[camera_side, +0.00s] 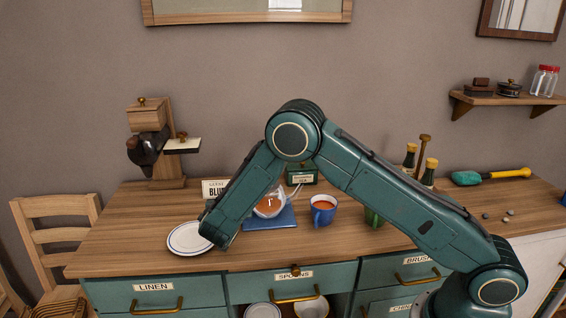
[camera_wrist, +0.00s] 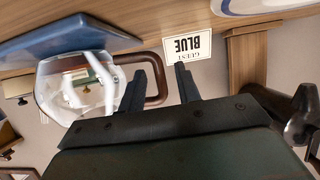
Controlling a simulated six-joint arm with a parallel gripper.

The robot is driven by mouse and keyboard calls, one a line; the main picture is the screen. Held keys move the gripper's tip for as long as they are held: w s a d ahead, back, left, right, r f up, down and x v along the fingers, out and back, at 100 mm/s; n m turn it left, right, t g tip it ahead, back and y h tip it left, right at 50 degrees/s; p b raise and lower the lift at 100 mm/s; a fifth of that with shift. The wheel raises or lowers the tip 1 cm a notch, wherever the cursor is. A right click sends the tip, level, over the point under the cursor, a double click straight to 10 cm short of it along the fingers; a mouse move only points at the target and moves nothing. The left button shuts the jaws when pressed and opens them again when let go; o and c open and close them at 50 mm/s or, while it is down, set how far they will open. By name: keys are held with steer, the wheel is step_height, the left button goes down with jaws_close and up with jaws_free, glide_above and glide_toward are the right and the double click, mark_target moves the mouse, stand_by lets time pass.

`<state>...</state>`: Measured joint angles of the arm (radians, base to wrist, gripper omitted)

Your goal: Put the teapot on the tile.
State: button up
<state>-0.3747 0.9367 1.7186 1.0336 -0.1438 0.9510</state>
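The glass teapot (camera_side: 268,207) with orange-brown tea appears to rest on the blue tile (camera_side: 273,224), partly hidden by my forearm in the side view. In the inverted wrist view, the teapot (camera_wrist: 78,92) has its base against the tile (camera_wrist: 60,40) and its brown loop handle toward my fingers. My gripper (camera_wrist: 160,78) is open, with a wide gap between its two dark fingers. The outer part of the handle shows between them, and the fingers look clear of it on at least the right side. My gripper is hidden by the arm in the side view.
A white plate (camera_side: 190,239) lies left of the tile. A "Guest Blue" card (camera_side: 214,188) stands behind. A blue mug (camera_side: 323,211) and a green mug (camera_side: 374,217) are to the right. A coffee grinder (camera_side: 150,145) stands at the back left. The counter's front left is clear.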

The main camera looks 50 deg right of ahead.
steer(key=v, duration=1.2)
steer(key=shift+d, duration=0.1)
stand_by(0.4)
steer(key=s+d+r+n+g+y, duration=0.1)
steer(key=s+d+r+g+y, duration=0.1)
steer(key=s+d+r+y, duration=0.3)
steer(key=s+d+r+n+g, duration=0.1)
steer(key=s+d+r+g, duration=0.1)
steer(key=s+d+r, duration=0.4)
steer(key=s+a+r+n+y, duration=0.2)
steer(key=s+n, duration=0.1)
steer(key=s, duration=0.8)
steer(key=s+a+r+n+y, duration=0.2)
steer(key=s+n, duration=0.2)
steer(key=s, duration=0.7)
steer(key=shift+r+y, duration=0.3)
steer(key=shift+r, duration=0.1)
